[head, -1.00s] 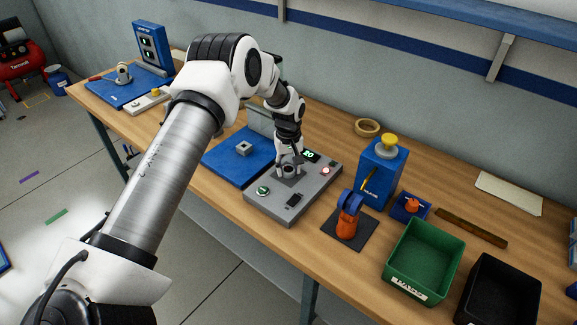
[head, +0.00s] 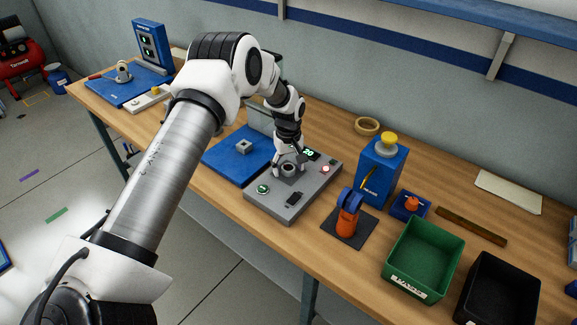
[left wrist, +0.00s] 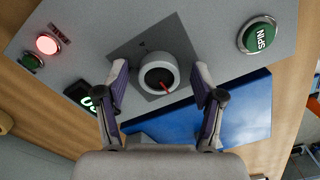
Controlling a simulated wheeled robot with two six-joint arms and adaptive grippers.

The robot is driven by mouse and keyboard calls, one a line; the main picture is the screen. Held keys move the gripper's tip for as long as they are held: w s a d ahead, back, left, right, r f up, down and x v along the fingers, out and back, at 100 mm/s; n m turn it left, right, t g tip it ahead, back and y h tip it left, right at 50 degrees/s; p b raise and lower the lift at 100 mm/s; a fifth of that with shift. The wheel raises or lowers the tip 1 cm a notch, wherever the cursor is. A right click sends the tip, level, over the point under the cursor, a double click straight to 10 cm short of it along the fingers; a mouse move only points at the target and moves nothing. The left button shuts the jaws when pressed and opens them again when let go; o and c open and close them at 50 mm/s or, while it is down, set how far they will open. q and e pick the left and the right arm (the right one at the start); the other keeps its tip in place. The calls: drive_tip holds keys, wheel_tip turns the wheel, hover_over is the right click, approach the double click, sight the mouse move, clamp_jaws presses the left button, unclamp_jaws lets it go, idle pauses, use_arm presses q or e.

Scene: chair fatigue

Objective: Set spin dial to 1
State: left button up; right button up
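The spin dial (head: 288,169) is a round grey-white knob on a dark square plate on the grey control panel (head: 280,208). In the left wrist view the dial (left wrist: 158,74) shows a red pointer mark toward its lower edge. My left gripper (left wrist: 161,76) is open, with one finger on each side of the dial and a gap on both sides. In the head view the left gripper (head: 289,164) is right over the dial. My right gripper is not in view.
A blue plate (head: 238,157) with a small grey block lies beside the panel. A blue box with a yellow knob (head: 380,172), an orange and blue device (head: 347,218), a green bin (head: 424,260) and a black bin (head: 497,290) stand to the right.

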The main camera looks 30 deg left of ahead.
sight(288, 167)
use_arm(q)
wheel_tip(288, 167, up, 12)
idle(0.5)
idle(0.3)
